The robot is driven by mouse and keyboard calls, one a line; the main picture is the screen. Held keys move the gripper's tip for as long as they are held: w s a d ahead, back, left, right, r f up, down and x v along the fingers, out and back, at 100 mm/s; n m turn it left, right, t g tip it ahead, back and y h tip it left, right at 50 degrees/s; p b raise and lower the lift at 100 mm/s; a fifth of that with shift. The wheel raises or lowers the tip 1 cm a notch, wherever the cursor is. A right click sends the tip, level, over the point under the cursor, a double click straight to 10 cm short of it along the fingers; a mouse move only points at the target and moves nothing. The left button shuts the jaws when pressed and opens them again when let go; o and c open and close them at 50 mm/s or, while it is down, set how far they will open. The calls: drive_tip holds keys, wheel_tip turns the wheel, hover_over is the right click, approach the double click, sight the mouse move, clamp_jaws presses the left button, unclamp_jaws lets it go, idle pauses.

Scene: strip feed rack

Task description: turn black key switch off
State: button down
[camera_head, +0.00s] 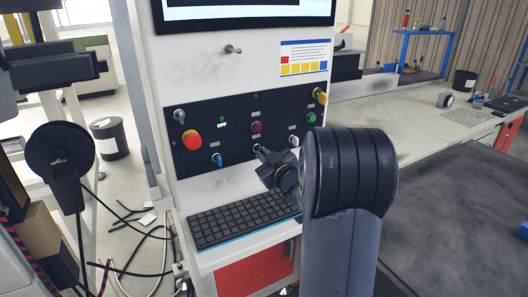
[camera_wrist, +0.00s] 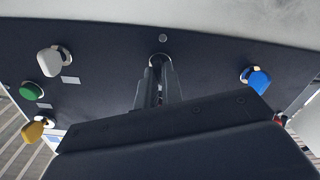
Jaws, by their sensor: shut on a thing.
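The black key switch (camera_wrist: 159,60) is on the lower row of the dark control panel (camera_head: 237,110). My gripper (camera_head: 264,154) reaches the panel there, and its fingers (camera_wrist: 158,82) are shut on the key. In the wrist view only the switch's round metal collar shows past the fingertips. The key's handle is hidden between the fingers, so I cannot tell which way it is turned.
Close by are a blue key switch (camera_head: 217,159), a white key switch (camera_wrist: 50,61), a yellow key switch (camera_head: 321,97), a red mushroom button (camera_head: 192,140), a red button (camera_head: 257,127) and a green button (camera_head: 311,118). A keyboard (camera_head: 240,218) sits below the panel.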

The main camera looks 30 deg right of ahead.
drive_tip(key=shift+m+p, duration=0.85)
drive_tip(key=shift+m, duration=1.45)
drive_tip(key=shift+f, duration=0.1)
drive_tip(key=c, duration=1.6)
unclamp_jaws()
drive_tip(key=shift+o, duration=0.2)
drive_tip(key=shift+s, duration=0.1)
drive_tip(key=s, duration=1)
drive_tip(key=shift+s+d+b, duration=0.2)
drive_tip(key=shift+s+b, duration=0.15)
drive_tip(key=shift+b, duration=0.1)
